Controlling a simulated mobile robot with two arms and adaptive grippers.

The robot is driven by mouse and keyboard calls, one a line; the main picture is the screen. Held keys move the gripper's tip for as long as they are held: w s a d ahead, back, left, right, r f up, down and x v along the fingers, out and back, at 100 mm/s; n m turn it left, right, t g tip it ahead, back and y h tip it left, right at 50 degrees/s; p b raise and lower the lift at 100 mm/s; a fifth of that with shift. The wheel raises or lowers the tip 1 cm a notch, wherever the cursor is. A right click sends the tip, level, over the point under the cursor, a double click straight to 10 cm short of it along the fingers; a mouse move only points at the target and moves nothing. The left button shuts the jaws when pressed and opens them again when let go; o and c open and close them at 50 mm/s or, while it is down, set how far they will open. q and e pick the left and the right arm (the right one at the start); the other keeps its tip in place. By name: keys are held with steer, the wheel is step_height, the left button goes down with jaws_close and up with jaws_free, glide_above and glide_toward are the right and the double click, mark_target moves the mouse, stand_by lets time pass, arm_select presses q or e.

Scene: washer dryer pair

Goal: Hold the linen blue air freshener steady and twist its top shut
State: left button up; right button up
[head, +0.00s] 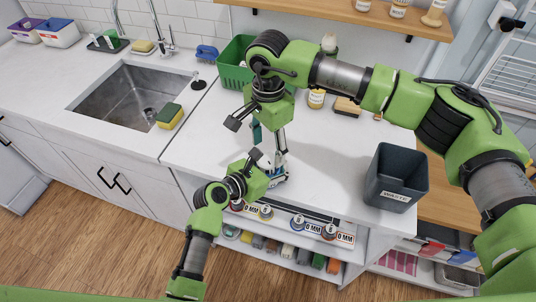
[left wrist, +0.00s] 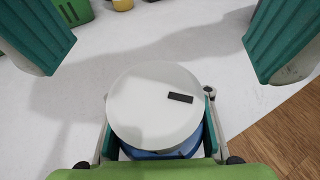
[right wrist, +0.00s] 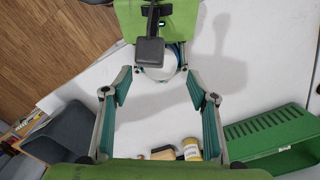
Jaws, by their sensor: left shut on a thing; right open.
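The linen blue air freshener stands upright near the counter's front edge; in the left wrist view its round white top (left wrist: 140,95) with a small black bar sits over a blue body (left wrist: 165,153). My left gripper (left wrist: 158,125) is shut around the body, a finger on each side. In the head view the air freshener is mostly hidden behind my left gripper (head: 276,172). My right gripper (head: 269,140) points down above it, open and empty. In the right wrist view its fingers (right wrist: 159,90) are spread, and the white top (right wrist: 158,72) shows beyond them, partly covered by my left arm.
A grey waste bin (head: 397,178) stands to the right on the counter. A green basket (head: 232,65), a jar (head: 316,98) and a wooden brush (head: 347,106) are behind. The sink (head: 130,98) with a sponge (head: 170,116) is at left. The counter between is clear.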

mark_target(268, 158)
steer(key=shift+f, duration=1.95)
steer(key=c, duration=1.1)
steer(key=shift+s+m, duration=0.1)
steer(key=shift+m, duration=2.1)
steer(key=o, duration=1.1)
steer(key=shift+r, duration=0.1)
